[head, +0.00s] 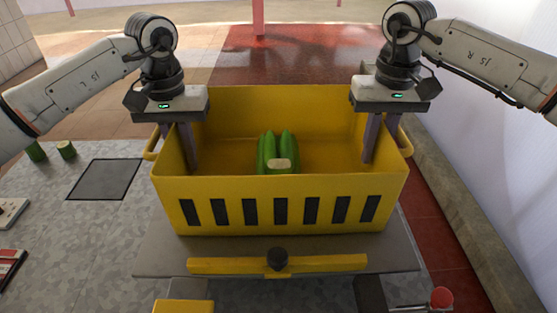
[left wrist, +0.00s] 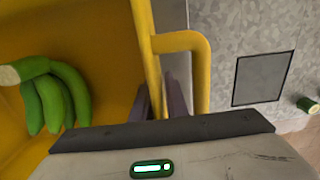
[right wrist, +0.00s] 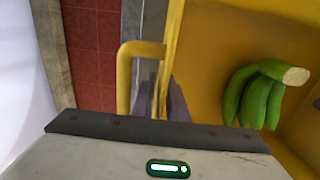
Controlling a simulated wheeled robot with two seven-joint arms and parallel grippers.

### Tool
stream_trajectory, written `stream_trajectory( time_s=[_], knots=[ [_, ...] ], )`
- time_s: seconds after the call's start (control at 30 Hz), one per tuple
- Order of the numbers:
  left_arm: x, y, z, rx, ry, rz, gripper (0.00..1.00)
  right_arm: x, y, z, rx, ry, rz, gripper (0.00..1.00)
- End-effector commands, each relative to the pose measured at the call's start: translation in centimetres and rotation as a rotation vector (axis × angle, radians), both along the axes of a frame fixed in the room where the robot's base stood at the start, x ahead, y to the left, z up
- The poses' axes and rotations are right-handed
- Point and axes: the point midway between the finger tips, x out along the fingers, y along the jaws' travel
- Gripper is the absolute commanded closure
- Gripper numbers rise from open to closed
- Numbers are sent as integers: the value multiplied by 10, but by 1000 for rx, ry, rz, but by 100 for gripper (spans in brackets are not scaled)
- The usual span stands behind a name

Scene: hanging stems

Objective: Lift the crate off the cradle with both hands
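The yellow crate (head: 280,188) sits level on the grey cradle (head: 160,262), with slots in its front wall and a handle on each side. My left gripper (head: 178,150) points down over the left side wall, one finger inside the crate and one outside by the handle. In the left wrist view the wall (left wrist: 143,25) runs between its fingers, which look shut on it. My right gripper (head: 379,145) straddles the right side wall likewise; in the right wrist view its fingers look shut on the wall (right wrist: 174,30) beside the handle (right wrist: 124,75). The fingertips are partly hidden.
Green stems or fruit (head: 278,155) lie in the middle of the crate. A yellow bar (head: 225,266) with a dark knob is in front of it. A red knob (head: 441,297) stands at front right. A dark square plate (head: 104,179) and small green pieces (head: 66,150) lie left. A wall is on the right.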

Motion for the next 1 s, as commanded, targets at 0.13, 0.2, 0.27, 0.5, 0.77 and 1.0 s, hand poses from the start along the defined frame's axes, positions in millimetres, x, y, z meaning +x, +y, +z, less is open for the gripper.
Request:
stream_trajectory(
  time_s=[0.13, 0.2, 0.27, 0.5, 0.77, 1.0],
  knots=[
    [0, 0, 0, 0, 0, 0, 100, 0, 0, 0, 0, 0, 0, 100],
    [0, 0, 0, 0, 0, 0, 100, 0, 0, 0, 0, 0, 0, 100],
    [0, 0, 0, 0, 1, 0, 100, 0, 0, 1, 0, 0, 0, 100],
    [0, 0, 0, 0, 1, 0, 100, 0, 0, 1, 0, 0, 0, 100],
    [0, 0, 1, 0, 1, 0, 100, 0, 0, 1, 0, 0, -1, 100],
    [0, 0, 1, 0, 1, 1, 100, 0, 0, 1, 0, -1, -1, 100]
  ],
)
